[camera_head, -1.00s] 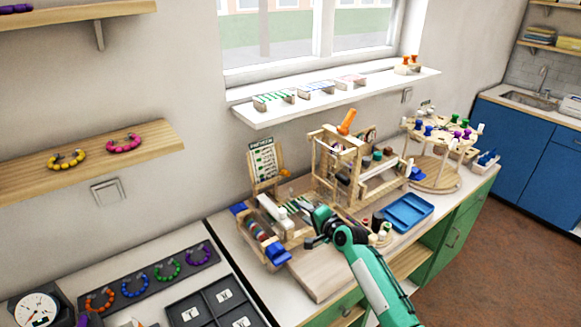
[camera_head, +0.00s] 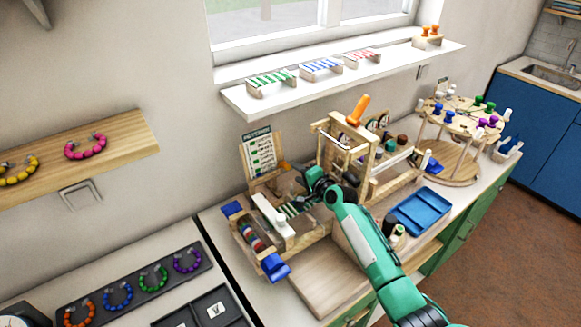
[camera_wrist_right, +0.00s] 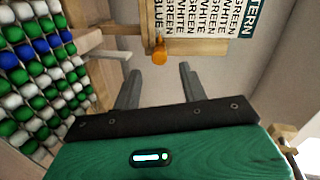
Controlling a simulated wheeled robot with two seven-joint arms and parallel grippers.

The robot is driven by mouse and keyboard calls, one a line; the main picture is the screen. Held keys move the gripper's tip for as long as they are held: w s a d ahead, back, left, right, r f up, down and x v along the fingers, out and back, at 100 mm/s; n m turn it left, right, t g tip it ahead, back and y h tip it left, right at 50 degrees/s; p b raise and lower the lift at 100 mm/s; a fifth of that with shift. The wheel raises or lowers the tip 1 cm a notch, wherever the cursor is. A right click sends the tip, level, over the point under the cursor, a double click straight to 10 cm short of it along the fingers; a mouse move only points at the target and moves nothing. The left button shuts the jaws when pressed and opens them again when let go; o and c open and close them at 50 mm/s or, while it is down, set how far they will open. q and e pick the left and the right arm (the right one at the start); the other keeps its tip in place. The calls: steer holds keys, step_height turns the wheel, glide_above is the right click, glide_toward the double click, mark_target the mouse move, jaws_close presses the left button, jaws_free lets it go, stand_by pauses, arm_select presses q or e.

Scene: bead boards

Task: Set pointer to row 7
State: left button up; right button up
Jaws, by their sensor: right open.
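The pattern card (camera_head: 259,153) stands upright behind the bead loom (camera_head: 272,225). The orange pointer (camera_head: 284,166) is at the card's right edge. In the wrist view, the card (camera_wrist_right: 205,18) lists colour words in rows, and the orange pointer (camera_wrist_right: 160,52) sits on a wooden strip beside it, near the row reading BLUE. My right gripper (camera_head: 305,180) is in front of the card, over the loom. In the wrist view, its two fingers (camera_wrist_right: 157,76) are apart with nothing between them, and the pointer appears beyond the gap. My left gripper is not in view.
Green, white and blue beads (camera_wrist_right: 35,70) on the loom are close on the wrist view's left. A wooden frame with an orange handle (camera_head: 357,110) stands right of my gripper. A blue tray (camera_head: 422,211) lies further right. The front wooden board (camera_head: 325,280) is bare.

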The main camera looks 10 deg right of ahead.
mark_target(289, 168)
steer(key=x, duration=0.3)
steer(key=shift+w+f, duration=0.1)
steer(key=shift+w, duration=0.2)
steer(key=shift+w+a+f, duration=0.15)
steer(key=shift+w+a, duration=0.15)
steer(key=shift+w, duration=0.25)
steer(key=shift+w+a, duration=0.1)
steer(key=shift+w, duration=0.15)
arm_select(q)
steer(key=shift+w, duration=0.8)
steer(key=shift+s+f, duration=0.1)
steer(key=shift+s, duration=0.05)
